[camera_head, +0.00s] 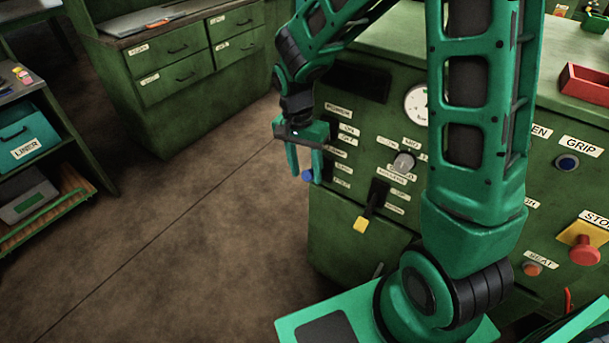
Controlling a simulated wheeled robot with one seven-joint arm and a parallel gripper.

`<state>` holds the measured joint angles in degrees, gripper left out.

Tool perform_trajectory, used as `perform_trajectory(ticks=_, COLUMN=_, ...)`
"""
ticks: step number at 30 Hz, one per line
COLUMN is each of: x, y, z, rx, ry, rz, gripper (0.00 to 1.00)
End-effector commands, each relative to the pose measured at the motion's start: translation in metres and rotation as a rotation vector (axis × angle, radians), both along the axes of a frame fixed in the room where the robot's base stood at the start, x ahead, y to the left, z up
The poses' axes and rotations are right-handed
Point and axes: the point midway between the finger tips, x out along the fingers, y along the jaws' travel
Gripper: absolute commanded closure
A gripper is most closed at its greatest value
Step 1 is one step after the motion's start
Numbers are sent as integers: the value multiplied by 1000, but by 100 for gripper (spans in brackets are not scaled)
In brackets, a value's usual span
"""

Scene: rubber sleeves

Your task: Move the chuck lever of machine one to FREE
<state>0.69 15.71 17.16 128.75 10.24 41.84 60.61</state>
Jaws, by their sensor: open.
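A green machine (345,235) with a control panel fills the right half of the head view. A black lever with a yellow tip (361,224) sits low on its panel and points down and to the left. The small labels beside this lever are too small to read surely, so I cannot tell which setting it is at or whether it is the chuck lever. My gripper (304,168) is open and empty, fingers down, in front of the panel's left part, up and left of the yellow tip and apart from it. My arm hides part of the panel.
A blue button (307,176) shows by my fingers. A grey knob (403,162) and a gauge (417,103) are above the lever. A red stop button (585,250) is at right. Green drawers (190,80) stand behind, a shelf (55,130) at left. The floor between is clear.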

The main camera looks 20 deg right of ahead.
Motion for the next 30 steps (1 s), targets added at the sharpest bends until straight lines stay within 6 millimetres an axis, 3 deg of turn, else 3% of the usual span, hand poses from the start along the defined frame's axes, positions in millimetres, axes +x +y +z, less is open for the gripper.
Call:
perform_trajectory(ticks=6, x=-2, y=-2, z=-20, rx=1, ry=1, rz=0, gripper=56)
perform_trajectory(ticks=16, x=-2, y=-2, z=-23, rx=0, ry=0, rz=0, gripper=56)
perform_trajectory(ticks=17, x=-2, y=-2, z=-23, rx=0, ry=0, rz=0, gripper=58)
perform_trajectory(ticks=22, x=-2, y=-2, z=-23, rx=1, ry=-1, rz=0, gripper=99)
perform_trajectory(ticks=30, x=0, y=-5, z=-24, rx=-8, ry=-8, rz=-5, gripper=100)
